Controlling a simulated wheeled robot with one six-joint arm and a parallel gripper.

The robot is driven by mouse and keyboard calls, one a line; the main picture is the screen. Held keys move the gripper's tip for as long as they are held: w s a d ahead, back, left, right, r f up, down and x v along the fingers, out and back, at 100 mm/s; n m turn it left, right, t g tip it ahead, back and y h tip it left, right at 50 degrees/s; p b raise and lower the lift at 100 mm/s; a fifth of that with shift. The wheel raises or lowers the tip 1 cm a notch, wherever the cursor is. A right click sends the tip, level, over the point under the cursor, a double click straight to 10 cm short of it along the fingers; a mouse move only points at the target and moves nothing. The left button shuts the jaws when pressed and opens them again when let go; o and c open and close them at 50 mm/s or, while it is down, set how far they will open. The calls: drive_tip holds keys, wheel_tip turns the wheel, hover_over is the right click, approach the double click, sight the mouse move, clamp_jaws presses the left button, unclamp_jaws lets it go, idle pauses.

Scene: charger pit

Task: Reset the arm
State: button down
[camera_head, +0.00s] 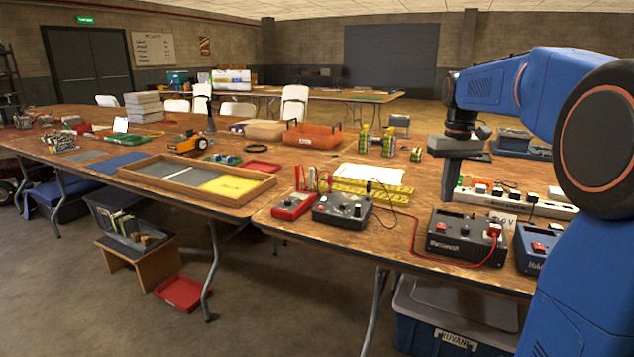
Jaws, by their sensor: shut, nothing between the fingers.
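My blue arm comes in from the right side of the head view. My gripper (447,192) hangs from its wrist, pointing down over the right part of the wooden table (230,212). The fingers are together with nothing seen between them. The gripper is just left of a white power strip (515,200) with several chargers plugged in. I cannot tell how far the fingertips are above the table top.
Near the gripper stand a black meter box (467,237), a dark dial box (342,210) and a red meter (293,206). A wooden tray (197,180), an orange bin (313,138) and small cans (389,143) stand further left. Space above the table left of the arm is open.

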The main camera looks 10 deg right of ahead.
drive_tip(key=s+a+f+t, duration=0.1)
drive_tip(key=s+a+f, duration=0.4)
drive_tip(key=s, duration=0.5)
drive_tip(key=s+a+f+t, duration=0.2)
drive_tip(key=s+a+f, duration=0.3)
drive_tip(key=s, duration=0.5)
drive_tip(key=s+a+f+t, duration=0.1)
drive_tip(key=s+a+f, duration=0.4)
drive_tip(key=s, duration=0.5)
drive_tip(key=shift+a+f+n+t, duration=0.15)
drive_tip(key=shift+a+n+t, duration=0.15)
drive_tip(key=shift+n+t, duration=0.1)
